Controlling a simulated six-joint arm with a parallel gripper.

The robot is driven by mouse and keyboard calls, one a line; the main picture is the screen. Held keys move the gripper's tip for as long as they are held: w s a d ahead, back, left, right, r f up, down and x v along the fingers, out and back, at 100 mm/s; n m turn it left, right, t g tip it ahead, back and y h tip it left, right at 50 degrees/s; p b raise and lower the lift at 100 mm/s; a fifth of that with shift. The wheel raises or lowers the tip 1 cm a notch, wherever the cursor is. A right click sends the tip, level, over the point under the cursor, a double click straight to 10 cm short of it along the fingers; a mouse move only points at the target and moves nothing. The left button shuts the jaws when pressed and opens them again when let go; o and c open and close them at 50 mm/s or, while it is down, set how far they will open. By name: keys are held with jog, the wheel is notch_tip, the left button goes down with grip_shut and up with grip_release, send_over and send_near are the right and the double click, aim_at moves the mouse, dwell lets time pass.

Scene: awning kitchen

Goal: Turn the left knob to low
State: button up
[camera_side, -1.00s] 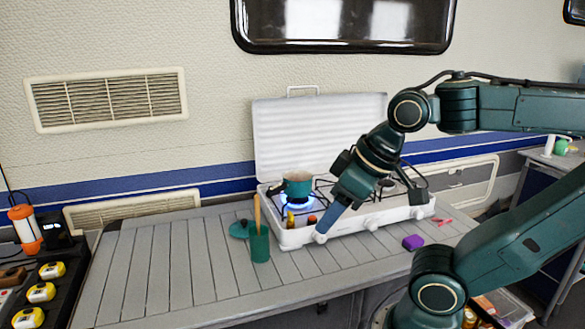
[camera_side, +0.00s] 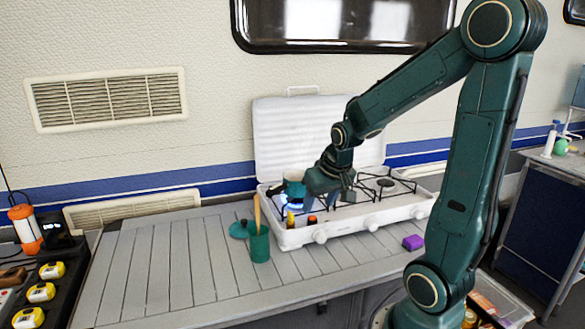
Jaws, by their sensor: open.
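A white camping stove (camera_side: 345,232) stands on the slatted table with its lid up. Its left knob (camera_side: 320,236) is on the front face, clear of my gripper; its pointer setting is too small to read. A teal pot (camera_side: 296,187) sits on the left burner, with a blue flame (camera_side: 292,205) under it. My gripper (camera_side: 318,185) is open above the stove, just right of the pot and partly covering it. Whether it touches the pot cannot be told.
A middle knob (camera_side: 371,224) and a right knob (camera_side: 418,212) sit farther along the front. A green cup with utensils (camera_side: 260,245) and a green lid (camera_side: 239,230) are left of the stove. A purple block (camera_side: 413,242) lies in front right. The left tabletop is clear.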

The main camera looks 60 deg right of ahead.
jog(key=m, duration=0.2)
send_near(322, 235)
notch_tip(322, 235, up, 4)
jog(key=a, duration=0.2)
jog(key=shift+s+d+f+g+h, duration=0.1)
jog(key=shift+s+d+g+h, duration=0.1)
jog(key=shift+g+h, duration=0.15)
jog(key=shift+f, duration=0.1)
jog(key=shift+x, duration=6.8)
jog(key=shift+a, duration=0.1)
jog(key=c, duration=0.8)
